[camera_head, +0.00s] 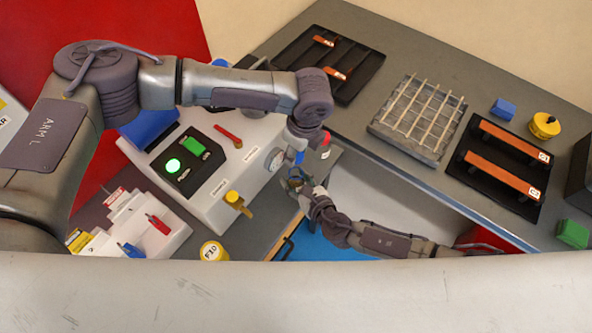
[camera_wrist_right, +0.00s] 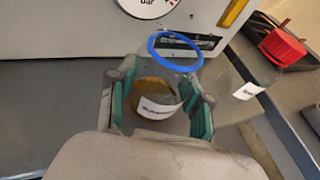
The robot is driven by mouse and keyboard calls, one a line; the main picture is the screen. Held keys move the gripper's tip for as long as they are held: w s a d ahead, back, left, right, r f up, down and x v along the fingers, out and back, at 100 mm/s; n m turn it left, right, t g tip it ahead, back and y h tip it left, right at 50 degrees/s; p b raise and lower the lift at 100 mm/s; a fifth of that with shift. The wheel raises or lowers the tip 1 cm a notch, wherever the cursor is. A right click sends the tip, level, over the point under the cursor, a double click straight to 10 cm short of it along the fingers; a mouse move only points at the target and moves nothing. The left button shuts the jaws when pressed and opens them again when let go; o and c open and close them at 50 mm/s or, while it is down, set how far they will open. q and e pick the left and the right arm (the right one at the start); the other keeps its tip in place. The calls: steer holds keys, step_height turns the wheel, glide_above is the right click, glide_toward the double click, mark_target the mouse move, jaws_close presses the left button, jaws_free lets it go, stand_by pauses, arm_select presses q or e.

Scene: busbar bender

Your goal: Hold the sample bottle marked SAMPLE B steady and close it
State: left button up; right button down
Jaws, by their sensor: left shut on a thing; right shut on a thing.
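The sample bottle (camera_wrist_right: 158,98) is clear with amber liquid and a white label whose letter I cannot read. My right gripper (camera_wrist_right: 160,101) is shut around it, green pads on both sides; it also shows in the head view (camera_head: 296,182). The bottle stands roughly upright. A blue ring (camera_wrist_right: 175,51) shows at its top; its middle looks open. My left gripper (camera_head: 299,148) points down just above the right gripper, shut on a small blue thing (camera_head: 299,157), seemingly the cap. Whether it touches the bottle is unclear.
A second bottle with a red cap (camera_wrist_right: 283,47) stands close to the right. The bender machine (camera_head: 205,165), with a gauge (camera_wrist_right: 150,3), is right behind the bottles. Black trays (camera_head: 500,168) and a wire rack (camera_head: 418,118) lie on the right bench.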

mark_target(297, 167)
arm_select(q)
steer(key=shift+f, duration=2)
steer(key=shift+f, duration=0.9)
steer(key=shift+f, duration=0.55)
